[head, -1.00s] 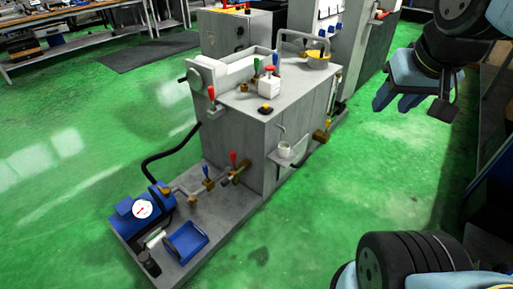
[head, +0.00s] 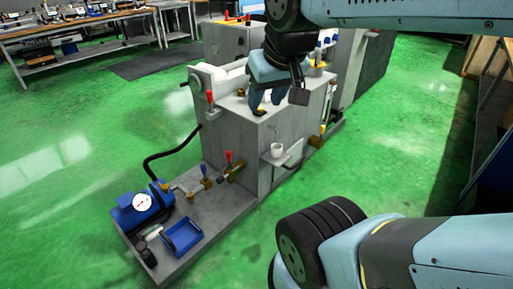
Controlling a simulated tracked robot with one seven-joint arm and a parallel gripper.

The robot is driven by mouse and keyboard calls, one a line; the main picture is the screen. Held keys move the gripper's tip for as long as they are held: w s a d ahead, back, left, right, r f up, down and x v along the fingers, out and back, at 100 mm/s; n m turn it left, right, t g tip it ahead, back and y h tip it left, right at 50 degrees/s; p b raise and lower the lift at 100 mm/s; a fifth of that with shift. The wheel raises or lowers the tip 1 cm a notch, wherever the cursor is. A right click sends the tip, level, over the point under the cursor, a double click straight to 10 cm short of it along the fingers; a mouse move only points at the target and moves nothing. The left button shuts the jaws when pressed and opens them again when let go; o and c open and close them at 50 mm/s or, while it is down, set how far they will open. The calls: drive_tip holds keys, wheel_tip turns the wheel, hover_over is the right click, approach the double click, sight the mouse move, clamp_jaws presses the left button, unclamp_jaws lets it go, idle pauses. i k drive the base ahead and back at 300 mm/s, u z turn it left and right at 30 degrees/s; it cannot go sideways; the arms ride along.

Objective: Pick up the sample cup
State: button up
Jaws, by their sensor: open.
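The sample cup, a small white cup (head: 277,150), stands upright on a small grey shelf (head: 292,158) on the near side of the grey machine. My gripper (head: 267,102) is open and empty, with its blue fingers pointing down. In the picture it is above the cup and overlaps the machine's top. It is apart from the cup; its exact distance is hard to tell. The gripper and arm hide part of the machine's top and the white bottle there.
The grey machine (head: 228,146) has red- and blue-handled levers. A blue pump (head: 140,208) with a gauge and a blue tray (head: 183,236) sit on its base plate. A yellow-handled valve (head: 323,128) juts out beyond the shelf. The green floor right of the machine is clear.

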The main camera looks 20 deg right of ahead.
sight(277, 151)
drive_tip(key=u, duration=0.1)
drive_tip(key=i, duration=1)
drive_tip(key=z, duration=0.05)
